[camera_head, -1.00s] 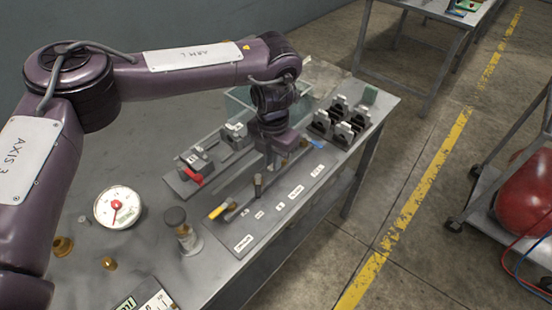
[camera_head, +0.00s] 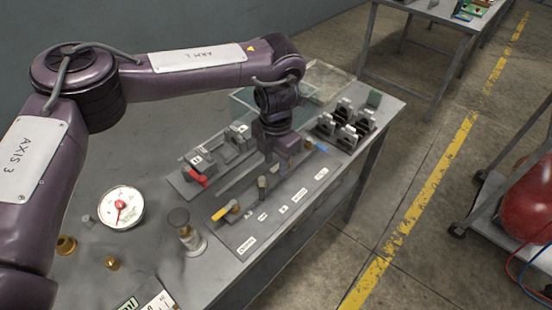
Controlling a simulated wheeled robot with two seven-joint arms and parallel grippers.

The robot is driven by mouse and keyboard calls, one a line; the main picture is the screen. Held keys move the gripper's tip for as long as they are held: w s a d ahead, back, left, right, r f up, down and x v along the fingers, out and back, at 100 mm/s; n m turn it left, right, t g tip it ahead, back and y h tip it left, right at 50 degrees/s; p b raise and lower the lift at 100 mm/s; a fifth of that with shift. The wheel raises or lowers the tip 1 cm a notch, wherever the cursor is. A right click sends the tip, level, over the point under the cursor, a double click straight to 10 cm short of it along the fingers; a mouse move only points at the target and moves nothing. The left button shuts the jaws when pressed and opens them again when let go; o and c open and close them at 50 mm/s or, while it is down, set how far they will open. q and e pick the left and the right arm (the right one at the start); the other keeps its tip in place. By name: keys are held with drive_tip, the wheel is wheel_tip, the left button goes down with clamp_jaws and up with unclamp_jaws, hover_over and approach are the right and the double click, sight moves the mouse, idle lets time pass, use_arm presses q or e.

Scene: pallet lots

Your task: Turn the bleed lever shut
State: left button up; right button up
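A grey panel (camera_head: 262,222) with several white labels lies on the bench. It carries a pipe with fittings, a yellow-handled lever (camera_head: 224,212) at its near left end and a blue handle (camera_head: 320,148) at its far right end. The labels are too small to read, so I cannot tell which handle is the bleed lever. My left gripper (camera_head: 270,154) points down over the far part of the panel, between the two handles and nearer the blue one. Its fingertips are small and partly hidden, so its opening is unclear. My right gripper is out of view.
A grey block assembly with a red lever (camera_head: 197,181) sits behind the panel. A round gauge (camera_head: 121,208), a small clear cylinder with a dark top (camera_head: 186,232) and brass fittings (camera_head: 112,263) stand at left. Black holders (camera_head: 345,125) stand at the far right end.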

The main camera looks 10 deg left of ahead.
sight(276, 167)
use_arm(q)
wheel_tip(276, 167, up, 8)
drive_tip(key=shift+f, duration=0.15)
idle(0.5)
drive_tip(key=shift+s+f, duration=0.1)
